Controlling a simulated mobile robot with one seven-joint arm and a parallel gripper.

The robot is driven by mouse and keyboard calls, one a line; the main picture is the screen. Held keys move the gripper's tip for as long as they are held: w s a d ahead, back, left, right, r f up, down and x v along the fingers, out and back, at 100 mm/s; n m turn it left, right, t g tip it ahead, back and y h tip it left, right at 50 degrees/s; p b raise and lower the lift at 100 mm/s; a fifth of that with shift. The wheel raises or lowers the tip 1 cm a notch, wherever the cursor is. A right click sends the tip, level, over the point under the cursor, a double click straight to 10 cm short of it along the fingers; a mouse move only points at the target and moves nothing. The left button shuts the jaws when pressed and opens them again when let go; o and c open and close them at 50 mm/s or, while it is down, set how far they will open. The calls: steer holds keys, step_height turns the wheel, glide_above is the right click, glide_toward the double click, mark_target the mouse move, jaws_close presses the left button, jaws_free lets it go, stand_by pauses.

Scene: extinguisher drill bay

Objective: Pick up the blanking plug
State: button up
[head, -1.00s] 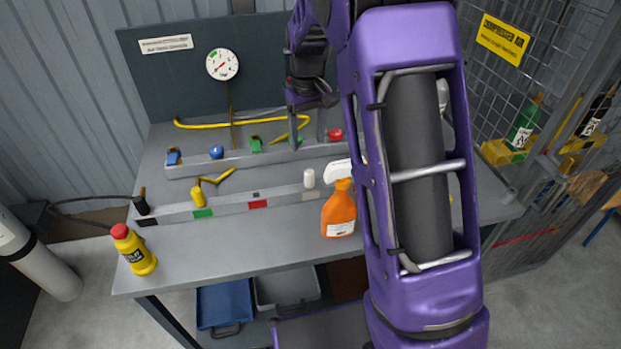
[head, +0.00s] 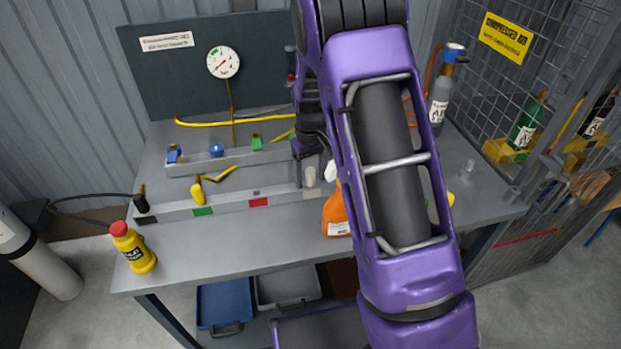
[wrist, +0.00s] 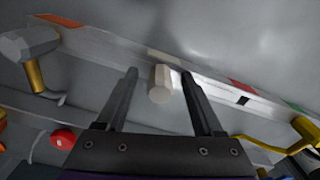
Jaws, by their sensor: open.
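The blanking plug looks to be the small pale grey-white cylinder (head: 310,177) standing on the front rail of the bench, behind the grey patch at its right end. In the wrist view the plug (wrist: 161,84) sits between the two fingers, with a gap on each side. My gripper (wrist: 160,75) is open and empty, with its fingertips on either side of the plug. In the head view my arm covers part of the area right of the plug, and the fingers are partly seen just behind it.
An orange spray bottle (head: 336,215), partly hidden by my arm, stands in front of the rail. Yellow (head: 198,190) and black (head: 141,203) fittings stand along the front rail. A blue-capped valve (head: 216,151) is on the rear rail. A yellow bottle (head: 133,249) is at front left.

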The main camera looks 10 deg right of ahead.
jaws_close()
stand_by(0.3)
steer(key=shift+r, duration=0.15)
step_height(320, 180, up, 10)
steer(key=shift+f+p, duration=0.1)
steer(key=shift+p, duration=0.25)
